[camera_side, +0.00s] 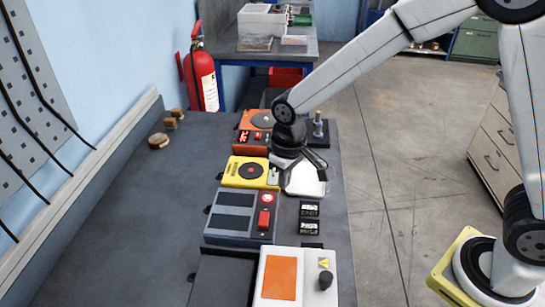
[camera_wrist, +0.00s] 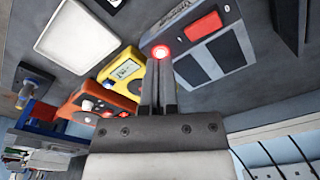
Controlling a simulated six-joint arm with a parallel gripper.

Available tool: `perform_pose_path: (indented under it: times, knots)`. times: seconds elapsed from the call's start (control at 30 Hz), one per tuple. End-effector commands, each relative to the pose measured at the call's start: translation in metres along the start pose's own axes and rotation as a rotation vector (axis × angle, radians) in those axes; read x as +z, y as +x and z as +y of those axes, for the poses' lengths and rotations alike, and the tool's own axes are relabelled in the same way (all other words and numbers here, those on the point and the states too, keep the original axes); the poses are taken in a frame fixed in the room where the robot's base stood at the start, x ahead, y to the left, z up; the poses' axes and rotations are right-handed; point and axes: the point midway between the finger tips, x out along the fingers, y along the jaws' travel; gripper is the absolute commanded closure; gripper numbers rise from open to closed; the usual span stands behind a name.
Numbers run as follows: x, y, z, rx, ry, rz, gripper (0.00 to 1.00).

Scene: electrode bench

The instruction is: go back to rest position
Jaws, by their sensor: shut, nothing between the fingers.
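My gripper (camera_side: 273,177) is shut and empty. In the side view it hangs low over the bench, beside the right edge of the yellow device (camera_side: 243,172) and left of the white plate (camera_side: 306,184). In the wrist view the two fingers (camera_wrist: 160,72) lie together, with their tips close to the lit red button (camera_wrist: 160,52) of the grey-blue box (camera_wrist: 228,48). I cannot tell whether the tips touch anything. The arm reaches in from the right of the side view.
An orange device (camera_side: 252,121) and a black stand with a peg (camera_side: 318,129) are behind my gripper. A white box with an orange panel (camera_side: 280,278) is at the front. Small wooden pieces (camera_side: 159,140) lie at left. The bench's left side is mostly clear.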

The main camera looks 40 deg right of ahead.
Motion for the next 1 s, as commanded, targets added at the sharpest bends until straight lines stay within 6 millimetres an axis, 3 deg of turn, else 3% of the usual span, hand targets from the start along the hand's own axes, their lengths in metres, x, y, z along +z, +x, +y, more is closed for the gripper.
perform_pose_path:
  times: [0.3, 0.6, 0.77, 1.0]
  knots:
    - [0.068, -0.011, 0.06, 0.009, 0.113, 0.097, 1.0]
    - [0.127, -0.012, 0.089, 0.028, 0.192, 0.169, 1.0]
    - [0.139, -0.011, 0.093, 0.033, 0.206, 0.183, 1.0]
    - [0.14, -0.011, 0.093, 0.033, 0.206, 0.184, 1.0]
